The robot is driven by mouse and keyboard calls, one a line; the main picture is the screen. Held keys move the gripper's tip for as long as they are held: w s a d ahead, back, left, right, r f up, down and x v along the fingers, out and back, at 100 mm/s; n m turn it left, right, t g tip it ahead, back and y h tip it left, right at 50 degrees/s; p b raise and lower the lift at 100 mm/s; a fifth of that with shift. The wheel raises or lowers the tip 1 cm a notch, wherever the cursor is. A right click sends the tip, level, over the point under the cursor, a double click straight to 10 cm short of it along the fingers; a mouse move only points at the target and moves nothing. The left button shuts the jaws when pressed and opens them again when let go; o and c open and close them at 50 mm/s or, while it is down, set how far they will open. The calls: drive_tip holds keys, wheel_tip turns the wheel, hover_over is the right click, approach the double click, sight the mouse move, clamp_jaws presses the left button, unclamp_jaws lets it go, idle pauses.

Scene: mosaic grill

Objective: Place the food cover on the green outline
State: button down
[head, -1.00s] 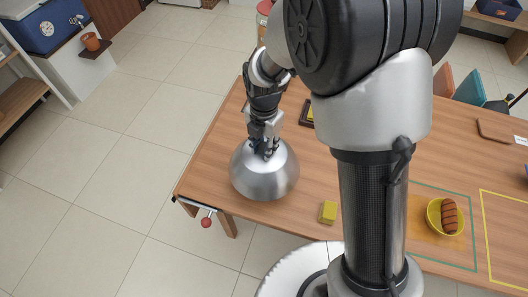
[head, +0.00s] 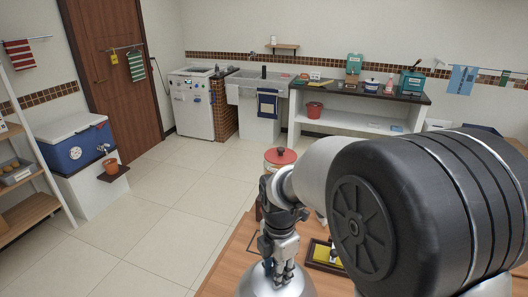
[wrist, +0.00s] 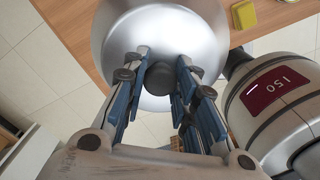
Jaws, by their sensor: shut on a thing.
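The food cover (head: 275,288) is a shiny silver dome, cut off by the bottom edge of the head view. It also shows in the wrist view (wrist: 165,35), with its dark round knob between my fingers. My gripper (wrist: 160,80) is shut on that knob, above the dome; in the head view my gripper (head: 278,268) points down at it. I cannot tell whether the cover's rim touches the table. The green outline is in neither current view.
The wooden table (head: 236,264) lies under my arm. A dark tray with a yellow item (head: 325,255) and a red-lidded jar (head: 281,157) are near the cover. A yellow block (wrist: 243,14) shows in the wrist view. Open tiled floor (head: 165,205) lies left of the table.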

sight(296, 277)
drive_tip(key=d+f+m, duration=0.1)
drive_tip(key=m, duration=0.2)
drive_tip(key=d+m, duration=0.2)
drive_tip(key=m, duration=0.1)
drive_tip(key=d+f+m, duration=0.1)
drive_tip(key=m, duration=0.3)
drive_tip(key=shift+d+f, duration=0.35)
drive_tip(key=shift+d, duration=0.05)
drive_tip(key=d+f+m, duration=0.1)
drive_tip(key=m, duration=0.2)
drive_tip(key=d+m, duration=0.2)
drive_tip(key=m, duration=0.2)
drive_tip(key=d+f+m, duration=0.1)
drive_tip(key=m, duration=0.3)
drive_tip(key=shift+s+d+f, duration=0.25)
drive_tip(key=shift+d+f, duration=0.05)
drive_tip(key=shift+d, duration=0.1)
drive_tip(key=shift+s+d+f+m, duration=0.15)
drive_tip(key=shift+d+m, duration=0.1)
drive_tip(key=shift+m, duration=0.5)
drive_tip(key=shift+w+d+f+m, duration=0.15)
drive_tip(key=shift+d+m, duration=0.1)
drive_tip(key=shift+m, duration=0.5)
drive_tip(key=shift+s+d, duration=0.15)
